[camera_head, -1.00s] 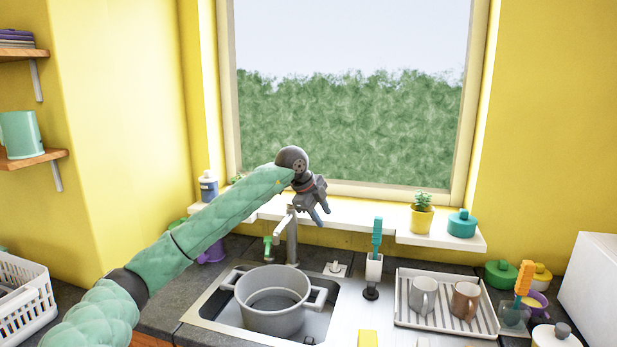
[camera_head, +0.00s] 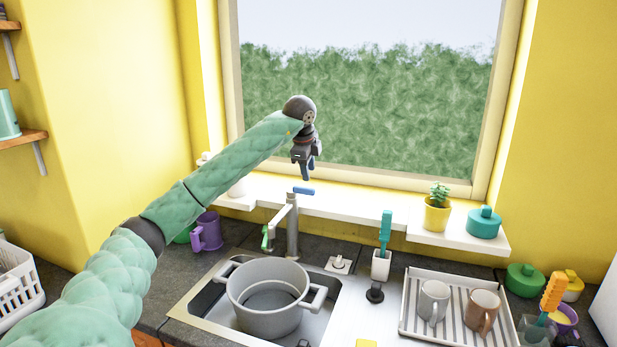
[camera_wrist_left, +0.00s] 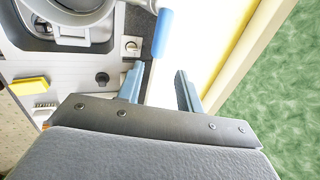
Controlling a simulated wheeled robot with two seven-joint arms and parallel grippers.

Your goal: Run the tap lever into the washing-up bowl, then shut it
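The tap (camera_head: 292,228) stands behind the sink, with a blue lever (camera_head: 304,191) on top pointing right. The blue lever (camera_wrist_left: 163,33) also shows in the left wrist view, ahead of the fingers. The grey two-handled washing-up bowl (camera_head: 262,322) sits in the sink under the spout; its rim shows partly in the wrist view (camera_wrist_left: 75,15). No water stream is visible. My left gripper (camera_head: 307,172) points down just above the lever, apart from it. In the wrist view its two blue fingers (camera_wrist_left: 159,84) are spread with nothing between them. My right gripper is out of view.
A window sill (camera_head: 350,212) runs behind the tap with a potted plant (camera_head: 437,210) and a teal pot (camera_head: 484,222). A brush holder (camera_head: 381,265) and a drying rack (camera_head: 460,335) with two mugs stand right of the sink. A purple mug (camera_head: 207,232) is at left.

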